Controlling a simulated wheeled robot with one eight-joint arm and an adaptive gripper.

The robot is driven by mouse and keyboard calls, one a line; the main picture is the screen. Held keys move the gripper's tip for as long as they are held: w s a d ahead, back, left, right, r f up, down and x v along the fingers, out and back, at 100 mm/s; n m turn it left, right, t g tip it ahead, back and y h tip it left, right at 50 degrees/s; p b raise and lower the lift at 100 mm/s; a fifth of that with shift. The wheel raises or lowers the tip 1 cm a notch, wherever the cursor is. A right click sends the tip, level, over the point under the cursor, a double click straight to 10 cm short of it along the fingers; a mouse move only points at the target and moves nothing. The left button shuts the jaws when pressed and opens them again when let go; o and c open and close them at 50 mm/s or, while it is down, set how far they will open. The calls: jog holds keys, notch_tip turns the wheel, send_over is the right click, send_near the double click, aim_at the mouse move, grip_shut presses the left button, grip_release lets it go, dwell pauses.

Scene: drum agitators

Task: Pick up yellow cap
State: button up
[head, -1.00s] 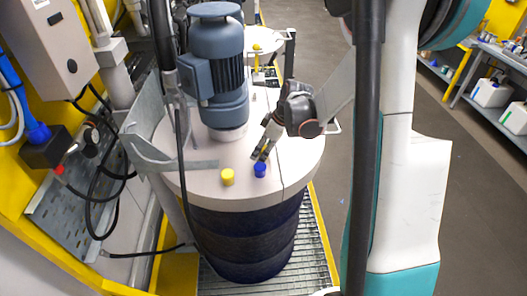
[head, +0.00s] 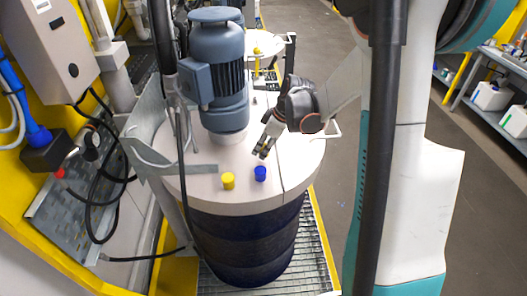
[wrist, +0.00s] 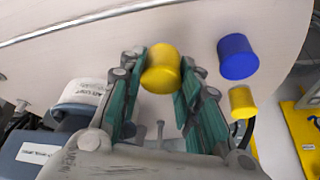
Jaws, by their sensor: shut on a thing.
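A yellow cap (wrist: 162,68) is between the two teal-padded fingers of my gripper (wrist: 158,80) in the wrist view, and the fingers are shut on it. In the head view my gripper (head: 263,154) is over the drum lid, just behind the blue cap; the held cap cannot be made out there. A blue cap (head: 260,173) stands on the lid and shows right of the held cap in the wrist view (wrist: 237,57). Another yellow cap (head: 228,181) stands on the lid left of the blue one. A smaller yellow cap (wrist: 242,102) shows below the blue one in the wrist view.
The pale drum lid (head: 215,199) carries a blue-grey motor (head: 217,70) behind the caps. A metal bracket (head: 180,165) reaches over the lid's left side. A control box (head: 58,40) and cables stand at left. The lid is open to the right of the caps.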

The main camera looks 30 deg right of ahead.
aim_at(264, 146)
notch_tip(264, 146, up, 18)
jog(key=shift+f+p, duration=0.25)
jog(key=shift+p, duration=0.15)
